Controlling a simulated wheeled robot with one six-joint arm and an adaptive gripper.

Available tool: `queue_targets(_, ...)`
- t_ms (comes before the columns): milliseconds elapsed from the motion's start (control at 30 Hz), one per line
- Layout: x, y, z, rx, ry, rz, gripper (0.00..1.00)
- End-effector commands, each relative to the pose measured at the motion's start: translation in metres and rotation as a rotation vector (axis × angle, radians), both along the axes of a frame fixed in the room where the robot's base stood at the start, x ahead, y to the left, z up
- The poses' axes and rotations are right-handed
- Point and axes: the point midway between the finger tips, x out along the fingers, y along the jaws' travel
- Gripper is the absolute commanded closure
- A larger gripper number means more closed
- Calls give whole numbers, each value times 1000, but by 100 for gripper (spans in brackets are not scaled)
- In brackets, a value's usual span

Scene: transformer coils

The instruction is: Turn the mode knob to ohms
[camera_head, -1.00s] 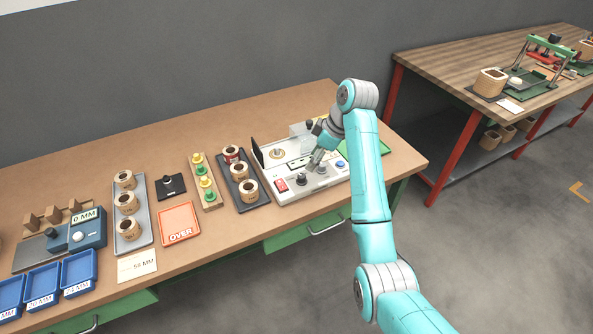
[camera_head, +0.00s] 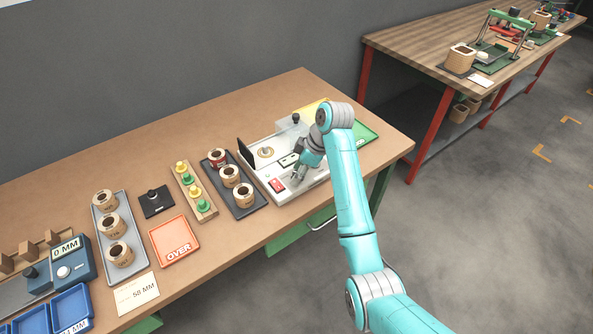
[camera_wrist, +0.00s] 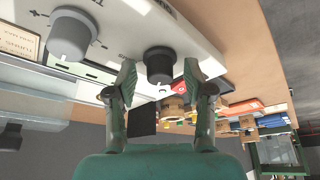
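The white tester (camera_head: 262,178) stands at the right end of the bench. The wrist view shows a dark knob (camera_wrist: 158,62) on its panel and a larger grey knob (camera_wrist: 70,35) with marks around it to the left. I cannot read which is the mode knob. My gripper (camera_wrist: 159,78) is open, with one finger on each side of the dark knob in the picture; contact is not clear. In the head view my gripper (camera_head: 297,176) is low over the panel's front, beside the red switch (camera_head: 277,185), and hides the knobs.
A dark tray with coils (camera_head: 248,208), a rack of yellow and green pegs (camera_head: 207,213) and an orange OVER tray (camera_head: 170,255) lie left of the tester. A green tray (camera_head: 362,135) is on its right. A clear box (camera_head: 291,127) stands at the tester's back.

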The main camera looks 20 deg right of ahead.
Motion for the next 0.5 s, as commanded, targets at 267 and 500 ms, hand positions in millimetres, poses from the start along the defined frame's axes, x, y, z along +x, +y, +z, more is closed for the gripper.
queue_targets(267,0,0,0,0,0,0,100)
queue_targets(500,0,0,0,0,1,-17,100)
